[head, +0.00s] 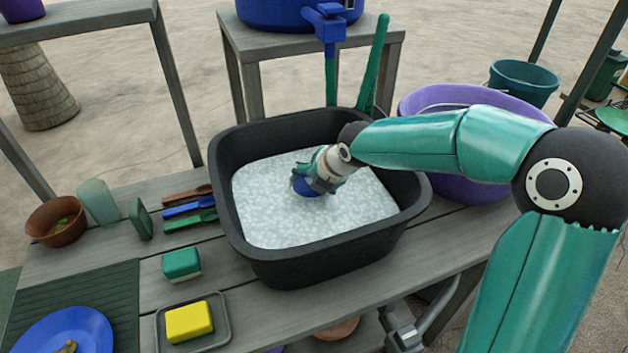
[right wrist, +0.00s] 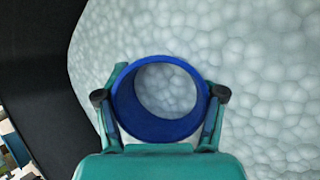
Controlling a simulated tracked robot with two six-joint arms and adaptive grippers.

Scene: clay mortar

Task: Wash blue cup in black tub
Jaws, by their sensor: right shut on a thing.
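The black tub (head: 228,215) stands on the grey slatted table and is filled with white suds (head: 270,215). My right gripper (head: 312,182) reaches down into the tub and is shut on the blue cup (head: 306,188), near the middle of the suds. In the right wrist view the gripper's two fingers clasp the blue cup (right wrist: 160,128) from either side. Its round rim faces the camera, and pale suds show within the ring. Whether the cup's lower end is under the suds is hard to tell. My left gripper is not in view.
A yellow sponge (head: 189,321) lies on a grey tray, with a green-and-white sponge (head: 181,263) behind it. Brushes (head: 188,208) lie left of the tub. A blue plate (head: 62,332) sits at front left. A purple tub (head: 465,190) stands right, and a blue tap (head: 326,22) rises behind.

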